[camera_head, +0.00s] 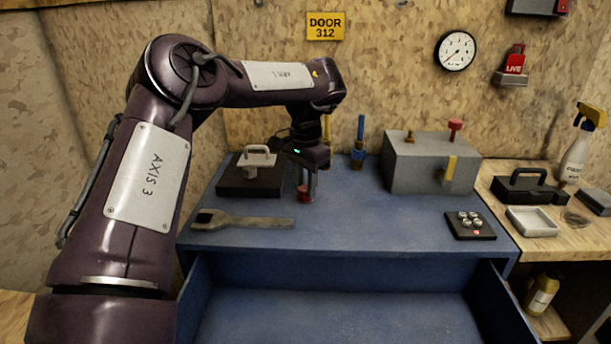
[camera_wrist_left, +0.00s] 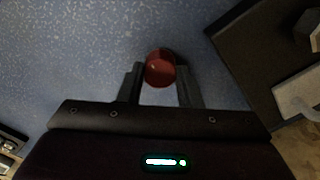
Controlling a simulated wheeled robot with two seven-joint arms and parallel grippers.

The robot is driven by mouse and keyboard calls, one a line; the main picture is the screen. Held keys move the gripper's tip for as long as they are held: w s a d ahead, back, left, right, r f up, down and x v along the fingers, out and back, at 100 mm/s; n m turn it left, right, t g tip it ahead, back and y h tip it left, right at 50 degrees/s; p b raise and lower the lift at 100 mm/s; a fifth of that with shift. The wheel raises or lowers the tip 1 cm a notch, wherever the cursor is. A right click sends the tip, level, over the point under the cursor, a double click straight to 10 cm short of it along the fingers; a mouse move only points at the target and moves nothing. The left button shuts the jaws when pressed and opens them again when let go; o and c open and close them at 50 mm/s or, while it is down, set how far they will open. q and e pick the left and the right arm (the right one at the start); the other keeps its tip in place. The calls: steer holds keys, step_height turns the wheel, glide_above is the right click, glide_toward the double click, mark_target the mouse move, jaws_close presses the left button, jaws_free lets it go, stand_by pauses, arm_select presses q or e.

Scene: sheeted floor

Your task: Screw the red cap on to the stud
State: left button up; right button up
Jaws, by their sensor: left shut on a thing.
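The red cap (camera_wrist_left: 160,67) is round and sits between the two fingertips of my left gripper (camera_wrist_left: 160,80) in the left wrist view. In the head view the cap (camera_head: 303,193) shows low beside the gripper fingers (camera_head: 308,184), near the blue bench top. My left gripper is shut on it, pointing down. I cannot tell whether the cap touches the bench or something under it. A short brass stud (camera_head: 410,136) stands on top of the grey block (camera_head: 420,165) at the right; whether it is the task's stud is unclear. My right gripper is not in view.
A dark box with a pale handle (camera_head: 256,175) stands left of the gripper; a wrench (camera_head: 240,221) lies in front. A blue-handled tool (camera_head: 360,138) stands behind. A black pad with silver buttons (camera_head: 470,225) lies at right. The bench's middle (camera_head: 370,225) is clear above an open drawer.

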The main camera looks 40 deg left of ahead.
arm_select(q)
steer(key=m+p, duration=0.2)
steer(key=m, duration=0.2)
steer(key=m+p, duration=0.3)
steer(key=m, duration=0.1)
steer(key=shift+r+m, duration=0.2)
steer(key=shift+m, duration=0.2)
steer(key=o, duration=0.8)
steer(key=shift+f, duration=0.2)
steer(key=o, duration=0.4)
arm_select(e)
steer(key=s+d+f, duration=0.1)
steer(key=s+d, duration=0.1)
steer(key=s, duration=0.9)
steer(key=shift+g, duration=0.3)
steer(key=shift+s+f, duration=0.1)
arm_select(q)
steer(key=shift+r, duration=0.4)
step_height(320, 180, up, 7)
steer(key=shift+f+p, duration=0.1)
steer(key=shift+p, duration=0.45)
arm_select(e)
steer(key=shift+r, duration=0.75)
